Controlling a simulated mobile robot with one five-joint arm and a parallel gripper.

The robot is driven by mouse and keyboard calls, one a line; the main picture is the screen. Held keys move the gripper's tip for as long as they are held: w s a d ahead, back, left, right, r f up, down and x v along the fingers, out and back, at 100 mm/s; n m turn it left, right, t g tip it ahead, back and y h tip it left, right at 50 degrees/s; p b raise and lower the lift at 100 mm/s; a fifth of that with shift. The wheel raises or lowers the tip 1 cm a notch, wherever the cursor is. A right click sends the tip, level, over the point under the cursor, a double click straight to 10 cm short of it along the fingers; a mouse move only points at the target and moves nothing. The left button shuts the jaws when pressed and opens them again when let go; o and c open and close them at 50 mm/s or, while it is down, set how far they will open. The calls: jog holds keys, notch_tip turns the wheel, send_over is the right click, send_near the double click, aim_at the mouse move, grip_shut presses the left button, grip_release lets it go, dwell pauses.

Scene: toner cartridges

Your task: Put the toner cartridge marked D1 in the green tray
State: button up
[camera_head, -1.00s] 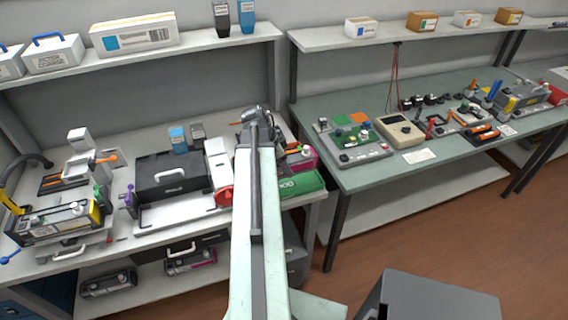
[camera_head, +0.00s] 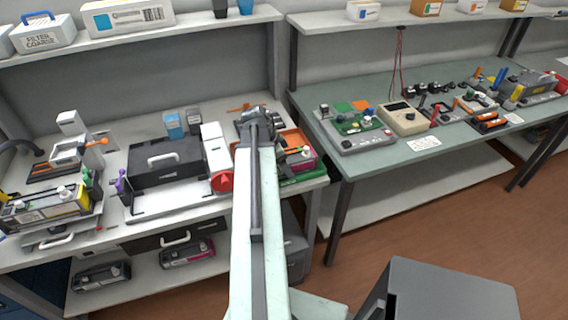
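A cartridge with a magenta end (camera_head: 300,158) sits by the orange tray (camera_head: 293,136), right of my arm. A green strip, apparently the green tray (camera_head: 305,177), shows beneath it at the bench's front edge; my arm hides part of this area. A yellow-ended cartridge (camera_head: 48,208) is on the left of the bench. A dark cartridge (camera_head: 102,275) and a magenta-ended one (camera_head: 187,252) lie on the lower shelf. No D1 mark is legible. My gripper (camera_head: 250,112) is over the bench behind the arm; its fingers are too unclear to tell open or shut.
A black case (camera_head: 165,160) and a white device with a red knob (camera_head: 221,181) stand left of my arm. Blue and grey bottles (camera_head: 174,125) stand behind. A green-topped table (camera_head: 365,165) with tools is on the right. A grey box (camera_head: 445,290) is at lower right.

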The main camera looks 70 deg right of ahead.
dwell(0.3)
jog(key=p+v, duration=0.7)
jog(key=v, duration=0.1)
jog(key=shift+f, duration=0.1)
